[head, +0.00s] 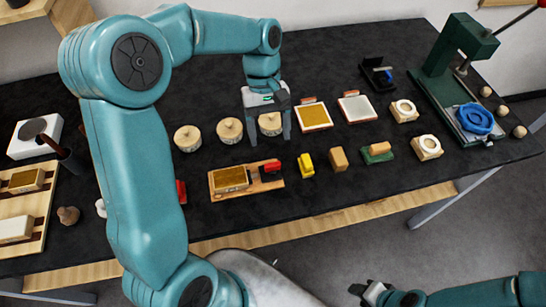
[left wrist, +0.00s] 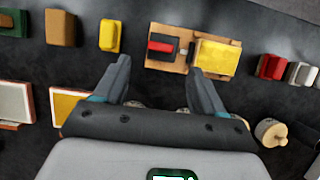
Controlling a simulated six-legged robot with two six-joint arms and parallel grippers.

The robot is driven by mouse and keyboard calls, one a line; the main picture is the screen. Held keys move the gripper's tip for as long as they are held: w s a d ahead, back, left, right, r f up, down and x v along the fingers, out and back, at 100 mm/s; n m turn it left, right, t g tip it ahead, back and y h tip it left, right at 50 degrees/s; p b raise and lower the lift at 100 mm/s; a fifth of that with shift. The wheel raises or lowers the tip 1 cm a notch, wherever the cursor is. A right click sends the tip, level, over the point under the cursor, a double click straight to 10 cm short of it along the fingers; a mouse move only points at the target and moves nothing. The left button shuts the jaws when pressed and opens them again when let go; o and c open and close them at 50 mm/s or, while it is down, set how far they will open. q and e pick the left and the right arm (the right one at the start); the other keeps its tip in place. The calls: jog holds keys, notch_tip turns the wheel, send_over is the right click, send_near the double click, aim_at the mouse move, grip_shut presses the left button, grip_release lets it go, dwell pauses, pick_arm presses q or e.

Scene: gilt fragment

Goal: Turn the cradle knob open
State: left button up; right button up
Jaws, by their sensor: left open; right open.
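The cradle is a wooden board (head: 216,188) with a gold-topped block (head: 231,178) on its left and a red knob (head: 273,165) on a dark mount at its right end. The left wrist view shows the red knob (left wrist: 160,47) on the board (left wrist: 152,64), just beyond the fingertips. My left gripper (head: 268,138) is open, pointing down, behind the knob in the head view, over the row of round wooden pots. Its fingers (left wrist: 159,72) are apart and empty, and do not appear to touch the knob. My right gripper (head: 376,291) is open at the bottom edge, away from the table.
Round wooden pots (head: 230,130) stand behind the cradle. A yellow block (head: 306,164) and a tan block (head: 338,158) stand right of it. A red item (head: 181,192) is to its left, partly behind my arm. A green press (head: 455,60) stands at far right.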

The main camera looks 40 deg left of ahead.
aim_at(272, 163)
pick_arm(q)
jog(key=x, duration=0.7)
jog(key=shift+s+d+f, duration=0.1)
jog(key=shift+s+f, duration=0.15)
jog(key=shift+f, duration=0.1)
jog(key=shift+w+f, duration=0.1)
jog(key=shift+f, duration=0.35)
jog(key=shift+s+r, duration=0.1)
jog(key=shift+s, duration=0.1)
jog(key=shift+w, duration=0.15)
jog(key=c, duration=1.1)
